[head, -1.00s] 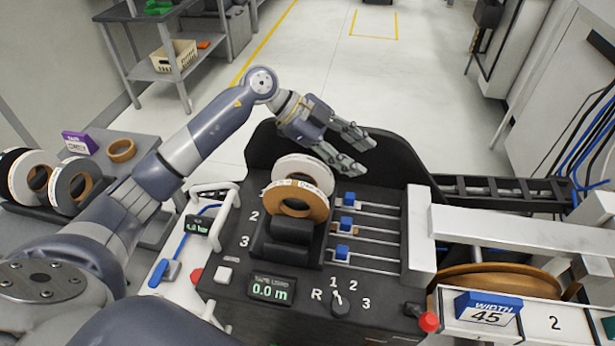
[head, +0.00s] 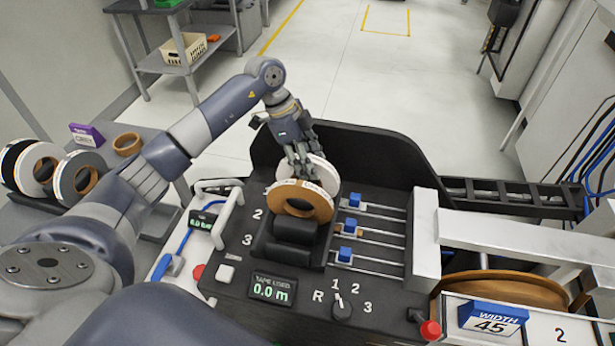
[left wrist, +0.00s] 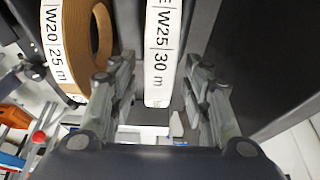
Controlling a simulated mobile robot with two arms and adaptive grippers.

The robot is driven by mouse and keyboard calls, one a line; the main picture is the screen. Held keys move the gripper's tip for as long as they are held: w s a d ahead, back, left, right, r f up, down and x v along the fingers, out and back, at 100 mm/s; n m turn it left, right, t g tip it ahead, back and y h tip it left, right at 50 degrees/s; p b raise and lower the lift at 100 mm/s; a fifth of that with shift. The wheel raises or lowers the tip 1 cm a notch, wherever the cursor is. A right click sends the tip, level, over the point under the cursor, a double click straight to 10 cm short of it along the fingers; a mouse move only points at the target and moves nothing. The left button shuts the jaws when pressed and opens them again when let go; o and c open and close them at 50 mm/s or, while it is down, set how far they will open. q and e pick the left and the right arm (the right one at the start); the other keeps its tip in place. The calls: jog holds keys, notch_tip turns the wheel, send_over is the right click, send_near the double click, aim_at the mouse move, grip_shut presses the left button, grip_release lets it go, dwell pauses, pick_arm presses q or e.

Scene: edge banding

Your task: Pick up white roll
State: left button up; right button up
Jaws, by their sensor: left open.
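The white roll (head: 325,173) stands upright in the machine's roll holder, behind a brown roll (head: 301,201) that stands in front of it. My left gripper (head: 304,172) is over the top of the white roll and hides part of it. In the left wrist view the white roll, labelled W25 30 m (left wrist: 158,60), lies between the two open fingers (left wrist: 160,105), with a gap on each side. The brown roll, labelled W20 25 m (left wrist: 88,40), is to its left there. My right gripper is not in view.
Several rolls (head: 45,168) stand in a rack on the left table, with a brown ring (head: 127,143) beside them. Blue sliders (head: 350,224) lie right of the holder. A black curved guard (head: 385,155) rises behind it.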

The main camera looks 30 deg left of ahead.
pick_arm(q)
jog(key=shift+p+x, duration=0.3)
jog(key=shift+x, duration=1.55)
grip_shut()
